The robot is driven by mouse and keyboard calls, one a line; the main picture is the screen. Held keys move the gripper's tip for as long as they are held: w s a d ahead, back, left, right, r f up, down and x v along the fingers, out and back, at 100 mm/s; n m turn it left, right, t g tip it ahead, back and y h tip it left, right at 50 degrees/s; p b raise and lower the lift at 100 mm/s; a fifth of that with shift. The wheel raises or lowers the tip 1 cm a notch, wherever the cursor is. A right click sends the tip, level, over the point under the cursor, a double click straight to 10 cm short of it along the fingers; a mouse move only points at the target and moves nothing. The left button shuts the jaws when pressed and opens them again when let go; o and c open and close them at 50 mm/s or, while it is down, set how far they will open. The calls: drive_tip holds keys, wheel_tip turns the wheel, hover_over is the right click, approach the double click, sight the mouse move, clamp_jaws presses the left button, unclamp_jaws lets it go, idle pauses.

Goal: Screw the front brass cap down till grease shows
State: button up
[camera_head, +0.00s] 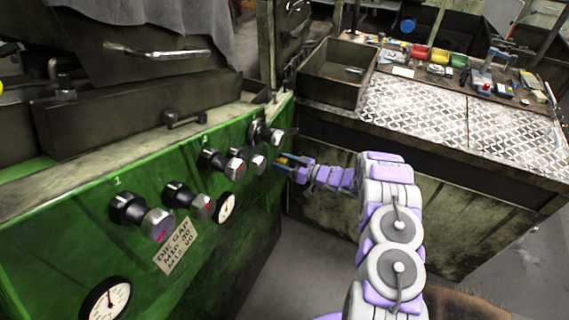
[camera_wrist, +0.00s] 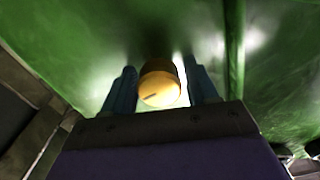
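The brass cap (camera_wrist: 159,84) is a yellow-gold knob with a dark slot or mark on its face, in the middle of the wrist view. It sits against the green machine face (camera_wrist: 70,55). My gripper (camera_wrist: 158,74) has one blue-grey finger on each side of the cap. A narrow bright gap shows between the cap and the right finger; the left finger is very close to it. In the head view my gripper (camera_head: 280,164) reaches the green panel's right end, and a small orange-yellow bit of the cap (camera_head: 283,160) shows at the fingers. No grease is visible.
Several black-and-silver knobs (camera_head: 155,222) project from the green panel left of my gripper. Gauges (camera_head: 105,300) and a "DIE GAP" label (camera_head: 174,247) sit below them. A metal bench (camera_head: 440,108) with a bin (camera_head: 335,75) and tools stands at the right. Floor shows between.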

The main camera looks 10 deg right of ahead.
drive_tip(key=shift+w+d+f, duration=0.15)
drive_tip(key=shift+c, duration=1.4)
drive_tip(key=shift+a, duration=0.3)
drive_tip(key=c, duration=0.5)
drive_tip(key=shift+d, duration=0.2)
